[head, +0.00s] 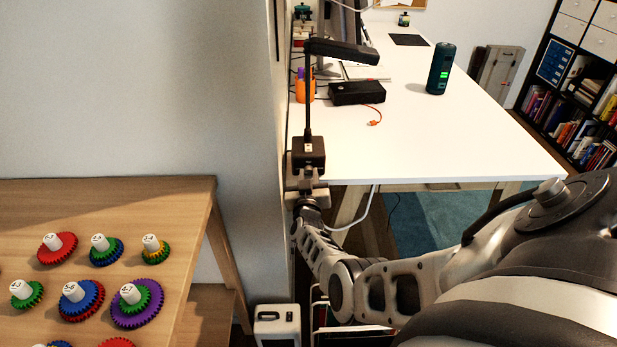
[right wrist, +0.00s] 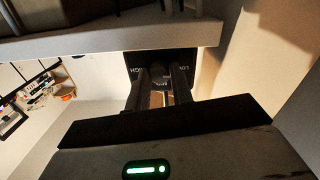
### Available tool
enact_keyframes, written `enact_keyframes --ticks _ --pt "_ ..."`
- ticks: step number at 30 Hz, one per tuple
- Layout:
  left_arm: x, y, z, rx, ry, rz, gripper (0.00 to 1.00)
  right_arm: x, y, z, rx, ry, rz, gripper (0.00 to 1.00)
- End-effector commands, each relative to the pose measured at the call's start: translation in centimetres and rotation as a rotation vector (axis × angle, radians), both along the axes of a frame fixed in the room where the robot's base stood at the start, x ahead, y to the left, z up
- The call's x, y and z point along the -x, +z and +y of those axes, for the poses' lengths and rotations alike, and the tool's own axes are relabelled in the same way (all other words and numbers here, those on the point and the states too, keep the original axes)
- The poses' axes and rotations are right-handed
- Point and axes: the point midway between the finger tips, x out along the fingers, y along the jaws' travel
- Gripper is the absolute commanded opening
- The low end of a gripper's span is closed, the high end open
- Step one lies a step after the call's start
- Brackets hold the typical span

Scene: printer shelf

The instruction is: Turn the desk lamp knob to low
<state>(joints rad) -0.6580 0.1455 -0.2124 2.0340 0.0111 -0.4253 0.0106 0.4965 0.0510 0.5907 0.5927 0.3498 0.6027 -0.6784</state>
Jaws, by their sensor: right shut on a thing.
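The black desk lamp (head: 309,153) stands at the near left corner of the white desk. Its thin post rises from a box-shaped base to a long flat head. My right gripper (head: 306,184) reaches up to the front of the base. In the right wrist view, the dark face of the base (right wrist: 134,60) carries white lettering, partly hidden by the fingers. My right gripper (right wrist: 159,80) is shut on the small knob (right wrist: 158,69) on that face. The knob's exact setting cannot be read. My left gripper is not in view.
The white desk (head: 440,140) holds a black box (head: 357,93), an orange cup (head: 305,90) and a dark green cylinder (head: 440,68). A wall stands close left of the lamp. A wooden table (head: 120,205) with several colored gears is at the left.

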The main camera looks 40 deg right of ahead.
Motion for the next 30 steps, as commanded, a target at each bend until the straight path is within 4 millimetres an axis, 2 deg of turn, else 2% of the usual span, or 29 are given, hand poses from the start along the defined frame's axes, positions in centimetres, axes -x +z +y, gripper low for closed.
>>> enact_keyframes --ticks 22,23,24,25,30 --pt "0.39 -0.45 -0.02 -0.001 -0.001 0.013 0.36 0.05 -0.14 0.06 0.066 0.001 0.059 0.00" --pt "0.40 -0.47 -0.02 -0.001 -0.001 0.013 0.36 0.06 -0.14 0.05 0.066 0.001 0.059 0.28" --pt "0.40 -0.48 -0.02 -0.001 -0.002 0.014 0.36 0.06 -0.14 0.05 0.066 0.001 0.059 0.39" --pt "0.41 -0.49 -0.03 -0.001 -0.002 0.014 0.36 0.06 -0.13 0.05 0.066 0.001 0.059 0.44" --pt "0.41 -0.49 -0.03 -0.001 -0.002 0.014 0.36 0.02 -0.07 0.03 0.066 0.001 0.058 0.44"
